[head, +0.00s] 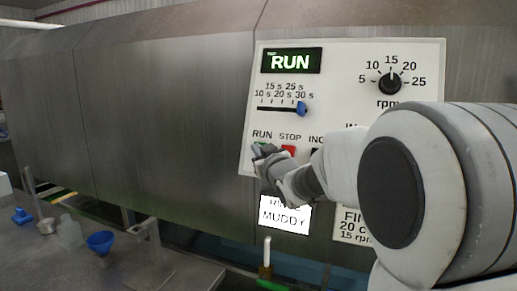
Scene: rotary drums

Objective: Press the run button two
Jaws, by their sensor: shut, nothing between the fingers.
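A white control panel (345,62) is mounted on the brushed-metal drum housing. It carries one visible RUN label, with a small patch of green (257,147) beneath it; the run button is mostly hidden by my gripper. My gripper (261,151) is shut and empty, with its tips at the run button. I cannot tell whether they touch it or how far the button is pressed. The dark display (291,61) at the panel's top reads RUN in bright letters.
A red stop button (289,150) sits just right of my gripper. Above are a blue slider knob (302,108) and a black rpm dial (390,84). My arm covers the panel's lower right. A blue funnel (100,241) and a bottle (70,231) stand on the bench at lower left.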

